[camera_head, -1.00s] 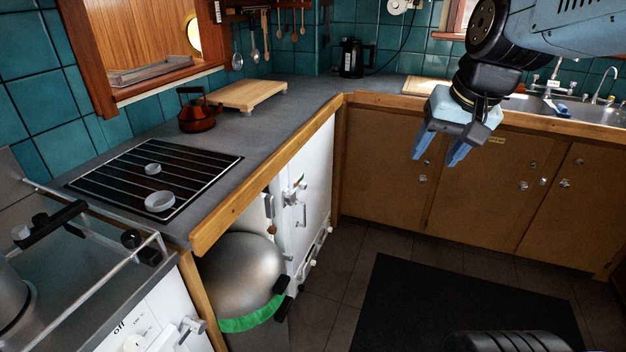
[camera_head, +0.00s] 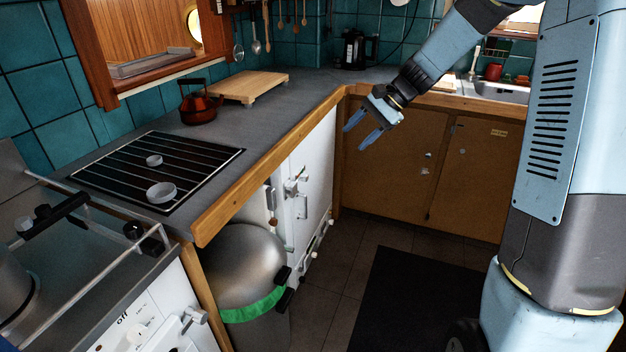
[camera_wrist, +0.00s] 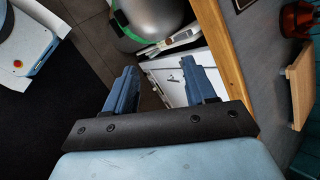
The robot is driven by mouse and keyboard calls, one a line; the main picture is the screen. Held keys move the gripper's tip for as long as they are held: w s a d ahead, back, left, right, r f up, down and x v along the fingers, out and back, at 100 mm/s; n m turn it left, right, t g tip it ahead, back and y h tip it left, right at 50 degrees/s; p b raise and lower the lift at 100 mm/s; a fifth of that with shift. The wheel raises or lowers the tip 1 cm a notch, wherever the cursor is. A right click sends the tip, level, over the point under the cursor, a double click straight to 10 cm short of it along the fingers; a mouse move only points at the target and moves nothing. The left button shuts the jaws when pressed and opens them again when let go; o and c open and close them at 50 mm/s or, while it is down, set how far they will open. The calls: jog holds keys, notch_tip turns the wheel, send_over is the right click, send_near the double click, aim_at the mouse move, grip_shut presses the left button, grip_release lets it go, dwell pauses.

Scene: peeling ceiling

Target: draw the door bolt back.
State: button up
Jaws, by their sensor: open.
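A white door (camera_head: 314,180) is set under the counter, in the middle of the head view. A metal latch or bolt fitting (camera_head: 291,187) sits near its left upper edge, with a handle (camera_head: 302,208) just below. I cannot tell how far the bolt is pushed in. My gripper (camera_head: 355,137) is open and empty, to the right of the door and above the fitting in the picture, apart from it. In the wrist view the white door (camera_wrist: 172,84) shows between and beyond my open fingers (camera_wrist: 160,68); the bolt is too small to make out there.
A steel bin (camera_head: 243,265) with a green band stands left of the door. The wooden counter edge (camera_head: 265,175) overhangs the door. A red kettle (camera_head: 198,108) and a wooden board (camera_head: 248,87) stand on the counter. The dark floor mat (camera_head: 410,300) is clear.

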jog(key=w+a+f+m+y, duration=0.3)
jog(key=w+f+m+y, duration=0.3)
jog(key=w+f, duration=0.95)
jog(key=m+t+y, duration=0.3)
jog(key=m+t, duration=0.3)
jog(key=m, duration=0.3)
send_near(307, 178)
jog(key=x, duration=0.8)
jog(key=shift+w+a+f, duration=0.1)
jog(key=shift+w+a, duration=0.15)
jog(key=shift+w, duration=0.1)
jog(key=shift+c, duration=0.4)
grip_shut()
